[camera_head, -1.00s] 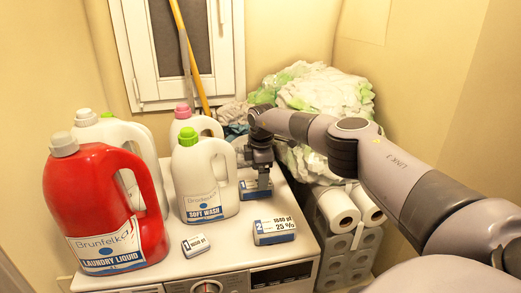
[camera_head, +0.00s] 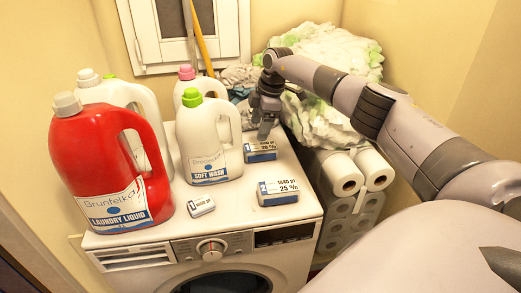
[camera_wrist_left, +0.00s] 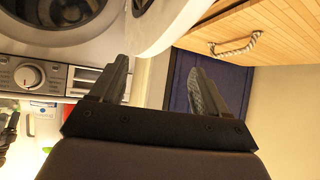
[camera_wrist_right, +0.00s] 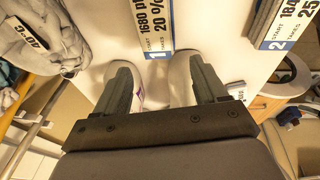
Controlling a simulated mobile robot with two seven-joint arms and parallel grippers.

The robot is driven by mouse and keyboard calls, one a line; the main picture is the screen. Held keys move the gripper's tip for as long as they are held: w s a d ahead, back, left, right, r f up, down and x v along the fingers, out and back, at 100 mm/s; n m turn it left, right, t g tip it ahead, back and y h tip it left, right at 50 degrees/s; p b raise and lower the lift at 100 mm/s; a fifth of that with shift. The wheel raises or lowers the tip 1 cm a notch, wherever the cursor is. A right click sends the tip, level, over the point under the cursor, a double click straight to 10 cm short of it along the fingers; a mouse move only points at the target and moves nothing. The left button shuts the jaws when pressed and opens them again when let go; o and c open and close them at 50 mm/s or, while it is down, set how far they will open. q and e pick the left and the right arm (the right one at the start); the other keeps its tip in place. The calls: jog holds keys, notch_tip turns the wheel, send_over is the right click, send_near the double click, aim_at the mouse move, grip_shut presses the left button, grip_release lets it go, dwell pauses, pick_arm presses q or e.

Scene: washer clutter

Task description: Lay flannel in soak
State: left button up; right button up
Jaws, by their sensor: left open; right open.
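No cloth is marked as the flannel. A greyish cloth (camera_head: 240,75) lies at the back of the washer in the head view. My right gripper (camera_head: 265,132) is open and empty, just behind the 20% block (camera_head: 260,151). That block also shows in the right wrist view (camera_wrist_right: 156,25). My left gripper (camera_wrist_left: 158,70) is open and empty in front of the washer, near its round door (camera_wrist_left: 165,25). No soaking vessel can be made out.
The washer top (camera_head: 235,208) holds a red laundry liquid jug (camera_head: 112,165), a soft wash bottle (camera_head: 207,140), other jugs behind, a small block (camera_head: 200,202) and the 25% block (camera_head: 277,192). Piled cloth (camera_head: 330,60) and paper rolls (camera_head: 345,175) stand at right.

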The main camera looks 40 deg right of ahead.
aim_at(260, 147)
jog(key=shift+s+d+f+t+y, duration=0.15)
jog(key=shift+d+f+y, duration=0.1)
jog(key=shift+f, duration=0.15)
jog(key=shift+d+f+t+y, duration=0.15)
jog(key=shift+f+y, duration=0.1)
jog(key=shift+f, duration=0.15)
jog(key=shift+s+d+f+t+y, duration=0.15)
jog(key=shift+d+f+y, duration=0.05)
jog(key=shift+d+f, duration=0.25)
jog(key=shift+s+d+f+t+y, duration=0.15)
jog(key=shift+d+f+y, duration=0.05)
jog(key=shift+d+f, duration=0.25)
jog(key=shift+x, duration=1.95)
jog(key=shift+b+x, duration=1.35)
jog(key=shift+x, duration=0.2)
jog(key=shift+w+d, duration=0.1)
jog(key=shift+w, duration=0.05)
jog(key=c, duration=0.9)
jog(key=shift+r, duration=0.1)
